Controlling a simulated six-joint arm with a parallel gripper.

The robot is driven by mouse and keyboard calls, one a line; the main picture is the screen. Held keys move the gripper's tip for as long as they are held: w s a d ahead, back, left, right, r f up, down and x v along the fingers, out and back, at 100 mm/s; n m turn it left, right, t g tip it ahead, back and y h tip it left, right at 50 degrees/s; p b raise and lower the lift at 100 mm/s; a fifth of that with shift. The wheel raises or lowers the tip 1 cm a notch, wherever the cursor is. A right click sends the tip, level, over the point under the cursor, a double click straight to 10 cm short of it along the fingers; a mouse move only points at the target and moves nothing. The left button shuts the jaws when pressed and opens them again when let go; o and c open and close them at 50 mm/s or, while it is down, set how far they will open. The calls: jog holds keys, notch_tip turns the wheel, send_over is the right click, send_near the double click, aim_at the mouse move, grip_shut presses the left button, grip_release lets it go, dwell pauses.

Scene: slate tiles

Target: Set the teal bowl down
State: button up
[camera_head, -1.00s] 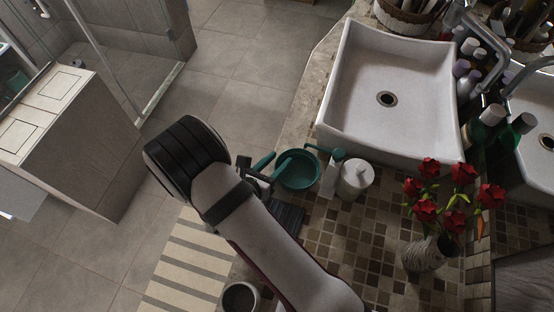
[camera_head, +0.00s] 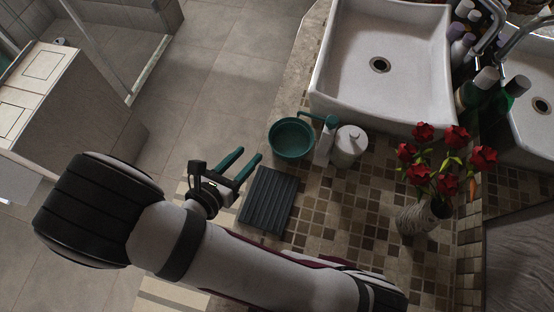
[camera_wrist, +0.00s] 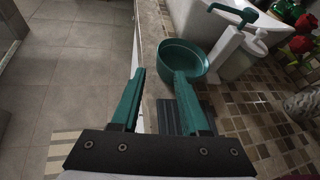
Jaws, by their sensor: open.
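The teal bowl (camera_head: 291,139) stands upright on the tiled counter beside the white pump bottle; it also shows in the wrist view (camera_wrist: 183,62). My gripper (camera_head: 248,160) has teal fingers, which are apart and empty. It is to the left of the bowl and nearer the front, clear of it, by the counter's left edge. In the wrist view the gripper's fingers (camera_wrist: 158,75) point toward the bowl, with a gap between them.
A dark ribbed mat (camera_head: 268,199) lies on the counter in front of the bowl. A white pump bottle (camera_head: 325,147) and a white jar (camera_head: 349,145) stand close on the bowl's right. The sink (camera_head: 380,95) is behind, and a vase of red flowers (camera_head: 415,220) is at right.

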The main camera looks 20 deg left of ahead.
jog(key=w+d+r+m+g+h, duration=0.1)
jog(key=d+r+m+g+h, duration=0.25)
jog(key=d+m, duration=0.4)
jog(key=w+d+r+m+g+h, duration=0.1)
jog(key=d+r+m+g+h, duration=0.1)
jog(key=d+r+m+g, duration=0.4)
jog(key=s+d+r+m+g+y, duration=0.25)
jog(key=s+d+m+g, duration=0.35)
jog(key=d+m, duration=0.7)
jog(key=s+a+r+m+t+y, duration=0.2)
jog(key=s+a+m+y, duration=0.3)
jog(key=m, duration=0.9)
jog(key=s+r+y, duration=0.1)
jog(key=y, duration=0.2)
